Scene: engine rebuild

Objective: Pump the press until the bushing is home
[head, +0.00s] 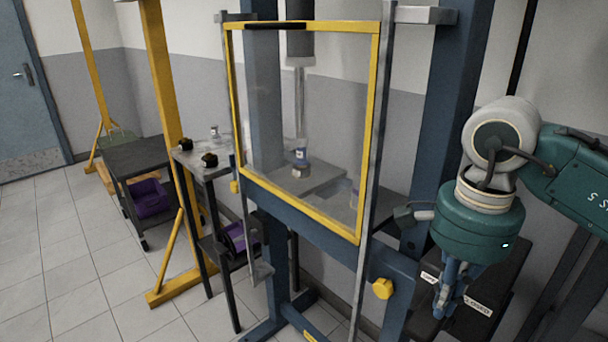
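The press stands in the middle, a blue frame (447,110) with a clear yellow-edged guard (371,110) across its front. My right gripper (446,306) hangs pointing down to the right of the press, in front of a dark unit with white labels (478,306). Its fingers look close together, but their gap and anything between them are unclear. My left gripper is out of view.
A yellow knob (382,289) sticks out low on the press's front. Left of the press are a small table (188,158) with dark parts, a yellow post (163,90) and a dark cart (137,157) with a purple bin (150,198). The tiled floor at left is clear.

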